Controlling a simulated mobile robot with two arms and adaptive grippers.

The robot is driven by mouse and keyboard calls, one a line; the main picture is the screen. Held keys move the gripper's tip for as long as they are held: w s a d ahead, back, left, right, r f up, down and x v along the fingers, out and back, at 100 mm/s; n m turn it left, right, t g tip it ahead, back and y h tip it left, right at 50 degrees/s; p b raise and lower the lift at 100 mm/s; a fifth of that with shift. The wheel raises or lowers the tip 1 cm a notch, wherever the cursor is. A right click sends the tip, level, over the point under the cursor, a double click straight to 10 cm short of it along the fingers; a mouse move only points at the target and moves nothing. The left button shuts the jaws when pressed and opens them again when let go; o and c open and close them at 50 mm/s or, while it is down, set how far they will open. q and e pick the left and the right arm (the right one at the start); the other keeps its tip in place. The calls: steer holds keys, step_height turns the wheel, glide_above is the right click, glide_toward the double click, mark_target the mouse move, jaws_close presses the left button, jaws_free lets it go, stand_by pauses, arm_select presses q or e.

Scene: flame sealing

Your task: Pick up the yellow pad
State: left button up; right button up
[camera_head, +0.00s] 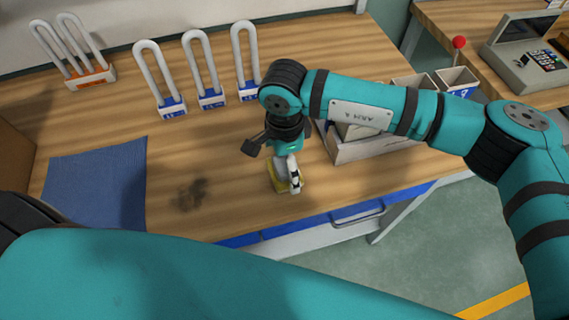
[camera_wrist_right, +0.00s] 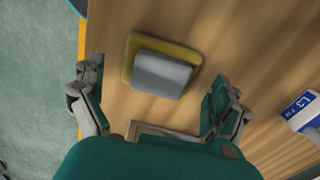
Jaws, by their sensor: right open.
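The yellow pad (camera_wrist_right: 131,58) lies on the wooden table, with a grey block-shaped part (camera_wrist_right: 160,74) on top of it. In the head view the pad (camera_head: 297,186) shows near the table's front edge, partly covered by my right gripper (camera_head: 285,180). In the right wrist view my right gripper (camera_wrist_right: 155,97) is open, its two fingers apart with the pad between and a little beyond them. It does not visibly touch the pad. My left gripper is not in view; only part of my left arm crosses the bottom of the head view.
A blue cloth (camera_head: 98,188) lies at the left, beside a dark smudge (camera_head: 190,195) on the tabletop. Several white U-shaped tubes on labelled bases (camera_head: 172,108) stand at the back. An open box (camera_head: 345,153) is right of my gripper. A machine (camera_head: 527,55) stands on another table.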

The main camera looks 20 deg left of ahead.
steer(key=shift+f, duration=0.9)
steer(key=c, duration=1.1)
steer(key=shift+r, duration=0.1)
steer(key=shift+r, duration=0.45)
step_height(320, 180, up, 2)
steer(key=shift+w+b, duration=0.1)
steer(key=shift+b, duration=0.6)
steer(key=shift+s+d+r, duration=0.15)
steer(key=shift+s+d, duration=0.05)
steer(key=shift+s, duration=0.45)
steer(key=s+d+b, duration=0.1)
steer(key=s+d, duration=0.1)
steer(key=s, duration=0.2)
steer(key=s+d+r+b, duration=0.1)
steer(key=s, duration=0.4)
steer(key=s+d+b, duration=0.2)
steer(key=s, duration=0.2)
steer(key=shift+s+d+r, duration=0.3)
steer(key=shift+s+r, duration=0.05)
